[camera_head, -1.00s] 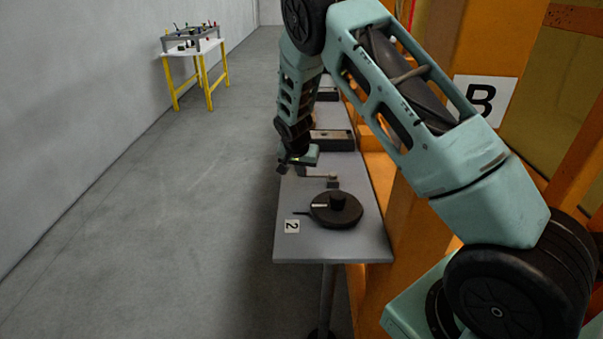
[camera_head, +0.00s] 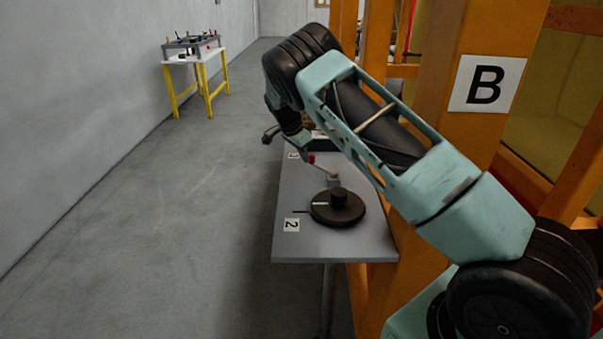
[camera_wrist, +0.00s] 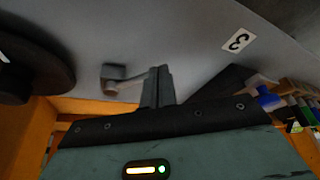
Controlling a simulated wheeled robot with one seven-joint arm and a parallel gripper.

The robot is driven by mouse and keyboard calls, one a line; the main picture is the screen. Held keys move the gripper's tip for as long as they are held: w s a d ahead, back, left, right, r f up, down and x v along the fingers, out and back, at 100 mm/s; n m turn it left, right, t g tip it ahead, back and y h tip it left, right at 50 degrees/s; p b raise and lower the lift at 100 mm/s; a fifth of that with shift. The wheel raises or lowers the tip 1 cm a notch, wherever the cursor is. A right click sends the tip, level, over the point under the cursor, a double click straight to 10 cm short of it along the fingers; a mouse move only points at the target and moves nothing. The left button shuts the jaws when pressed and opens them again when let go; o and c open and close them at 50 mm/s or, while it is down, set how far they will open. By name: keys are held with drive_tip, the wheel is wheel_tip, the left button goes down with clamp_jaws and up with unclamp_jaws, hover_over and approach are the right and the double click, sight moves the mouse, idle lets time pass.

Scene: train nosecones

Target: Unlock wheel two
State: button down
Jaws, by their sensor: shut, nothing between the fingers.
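Wheel two is a dark round disc with a raised hub (camera_head: 337,207) on the near end of the grey table, beside a white "2" label (camera_head: 291,225). Part of a dark wheel (camera_wrist: 35,68) shows at the left of the wrist view. Just behind wheel two stands a small grey block with a lever (camera_head: 333,180), its arm pointing back and left. In the wrist view this lever block (camera_wrist: 113,72) has its arm reaching toward my gripper (camera_wrist: 158,84). My fingers are shut and empty, close beside the arm's end; I cannot tell whether they touch it.
The grey table (camera_head: 300,247) runs back along orange posts, with a "B" sign (camera_head: 485,83) at right. A "3" label (camera_wrist: 239,40) lies farther along it. A white table with yellow legs (camera_head: 196,62) stands far left. The floor left of the table is open.

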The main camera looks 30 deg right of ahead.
drive_tip(key=shift+w+d+f+m+g, duration=0.1)
drive_tip(key=shift+w+d+m+g, duration=0.2)
drive_tip(key=shift+d+m, duration=0.4)
drive_tip(key=shift+w+d+b, duration=0.15)
drive_tip(key=shift+d+b, duration=0.3)
drive_tip(key=shift+d, duration=0.25)
